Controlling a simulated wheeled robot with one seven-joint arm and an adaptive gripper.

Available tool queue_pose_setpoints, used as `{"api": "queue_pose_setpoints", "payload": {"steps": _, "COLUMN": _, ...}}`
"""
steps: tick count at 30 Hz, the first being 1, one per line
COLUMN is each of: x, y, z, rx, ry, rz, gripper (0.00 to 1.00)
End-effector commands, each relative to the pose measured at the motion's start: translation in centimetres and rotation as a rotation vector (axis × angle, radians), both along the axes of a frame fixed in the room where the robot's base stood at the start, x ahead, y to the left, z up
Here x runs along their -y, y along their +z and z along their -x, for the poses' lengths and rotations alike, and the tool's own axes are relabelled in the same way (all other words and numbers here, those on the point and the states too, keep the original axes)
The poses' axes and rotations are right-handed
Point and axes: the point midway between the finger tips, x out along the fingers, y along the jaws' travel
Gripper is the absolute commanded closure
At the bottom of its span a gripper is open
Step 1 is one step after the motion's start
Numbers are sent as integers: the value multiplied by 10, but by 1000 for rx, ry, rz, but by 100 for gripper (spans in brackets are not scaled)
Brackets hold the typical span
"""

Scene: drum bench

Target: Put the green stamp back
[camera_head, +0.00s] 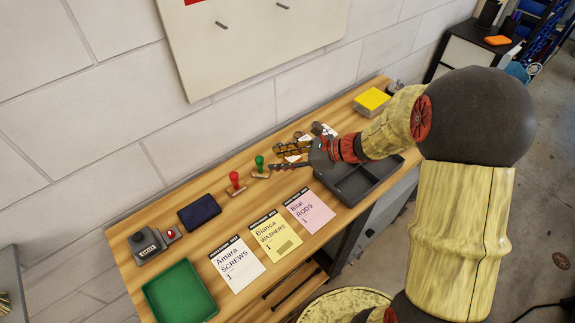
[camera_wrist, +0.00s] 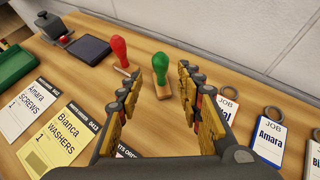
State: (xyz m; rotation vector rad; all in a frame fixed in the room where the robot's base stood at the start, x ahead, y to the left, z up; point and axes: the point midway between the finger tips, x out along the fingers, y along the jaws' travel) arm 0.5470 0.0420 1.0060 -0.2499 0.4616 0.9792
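The green stamp (camera_head: 260,167) stands upright on the wooden bench, just right of the red stamp (camera_head: 235,183). In the wrist view the green stamp (camera_wrist: 160,68) has a green knob on a wooden base. It stands beyond and between my fingertips, apart from them as far as I can tell. My gripper (camera_head: 285,160) is open and empty, low over the bench. In the wrist view my gripper (camera_wrist: 158,95) shows both fingers spread wide. The red stamp (camera_wrist: 120,52) is to the left of the fingers in that view.
A dark ink pad (camera_head: 199,212), a grey device (camera_head: 150,246) and a green tray (camera_head: 181,292) lie to the left. Order cards (camera_head: 237,264) line the front. A dark divided tray (camera_head: 355,183) lies beneath my arm. Job tags (camera_wrist: 270,138) with rings lie right of my gripper.

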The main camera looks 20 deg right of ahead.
Motion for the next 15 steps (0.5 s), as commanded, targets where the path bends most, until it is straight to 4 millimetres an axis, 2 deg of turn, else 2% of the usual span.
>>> {"api": "queue_pose_setpoints", "payload": {"steps": 4, "x": -9, "y": 12, "z": 11, "rx": 39, "ry": 69, "rz": 56, "gripper": 64}}
{"api": "queue_pose_setpoints", "payload": {"steps": 7, "x": -26, "y": 35, "z": 39, "rx": 129, "ry": 228, "rz": 190, "gripper": 64}}
{"api": "queue_pose_setpoints", "payload": {"steps": 11, "x": -44, "y": 67, "z": 98, "rx": 312, "ry": 540, "rz": 465, "gripper": 64}}
{"api": "queue_pose_setpoints", "payload": {"steps": 15, "x": -38, "y": 93, "z": 160, "rx": 519, "ry": 889, "rz": 793, "gripper": 64}}
